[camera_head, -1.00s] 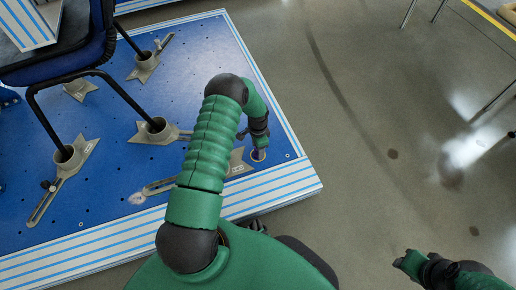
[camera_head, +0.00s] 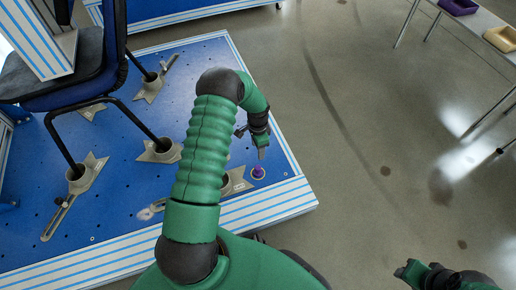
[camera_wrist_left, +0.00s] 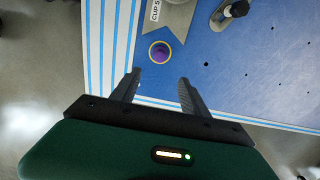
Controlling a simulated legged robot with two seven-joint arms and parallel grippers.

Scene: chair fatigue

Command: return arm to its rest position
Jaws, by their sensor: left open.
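My left arm reaches over the blue platform (camera_head: 120,140). Its gripper (camera_head: 262,152) is above the platform's near right corner; in the left wrist view the two fingers (camera_wrist_left: 159,80) are spread with nothing between them. A small purple round piece (camera_head: 258,172) sits in a ringed hole in the platform, just beyond the fingertips and apart from them; it also shows in the left wrist view (camera_wrist_left: 160,51) inside a yellowish ring. My right gripper (camera_head: 404,268) hangs over the floor at the lower right, its jaws too small to read.
A chair (camera_head: 75,95) stands on the platform, its legs in grey holders (camera_head: 88,174). A table (camera_head: 470,22) with a purple bin (camera_head: 459,6) and a yellow bin (camera_head: 501,39) is at the upper right.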

